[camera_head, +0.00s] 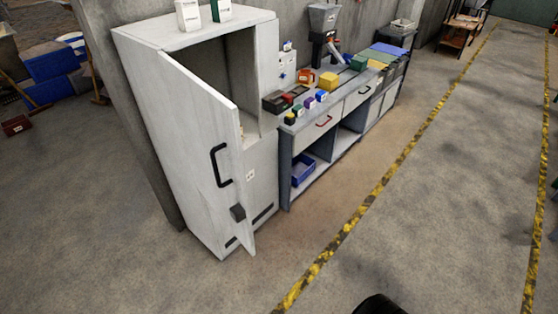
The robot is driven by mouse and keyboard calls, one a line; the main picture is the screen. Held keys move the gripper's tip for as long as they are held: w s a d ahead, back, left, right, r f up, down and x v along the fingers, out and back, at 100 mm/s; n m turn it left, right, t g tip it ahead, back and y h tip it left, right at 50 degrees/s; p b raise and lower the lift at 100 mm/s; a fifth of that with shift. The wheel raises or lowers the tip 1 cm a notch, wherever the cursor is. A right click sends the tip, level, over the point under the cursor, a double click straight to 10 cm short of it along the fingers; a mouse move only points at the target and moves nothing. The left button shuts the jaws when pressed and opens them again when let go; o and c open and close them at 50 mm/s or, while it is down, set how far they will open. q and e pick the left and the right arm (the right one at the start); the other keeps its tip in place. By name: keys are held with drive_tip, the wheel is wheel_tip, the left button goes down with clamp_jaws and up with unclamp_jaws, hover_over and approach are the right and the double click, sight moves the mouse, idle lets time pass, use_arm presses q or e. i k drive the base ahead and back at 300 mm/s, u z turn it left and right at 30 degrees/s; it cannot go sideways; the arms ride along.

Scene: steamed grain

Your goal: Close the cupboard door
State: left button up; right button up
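The white cupboard (265,60) stands against the wall left of centre. Its door (195,120) is partly open. The door's free edge stands out toward the camera, and a dark gap into the interior (225,65) shows behind its upper part. Neither of my grippers can be made out in this view.
A workbench (310,130) with coloured boxes and a blue bin (303,171) stands right of the cupboard. Two small containers (188,14) stand on top of the cupboard. The floor (330,205) in front is clear, crossed by yellow lines. A dark rounded shape (379,305) shows at the bottom edge.

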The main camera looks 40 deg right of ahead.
sight(208, 124)
drive_tip(key=z, duration=0.75)
drive_tip(key=i, duration=0.5)
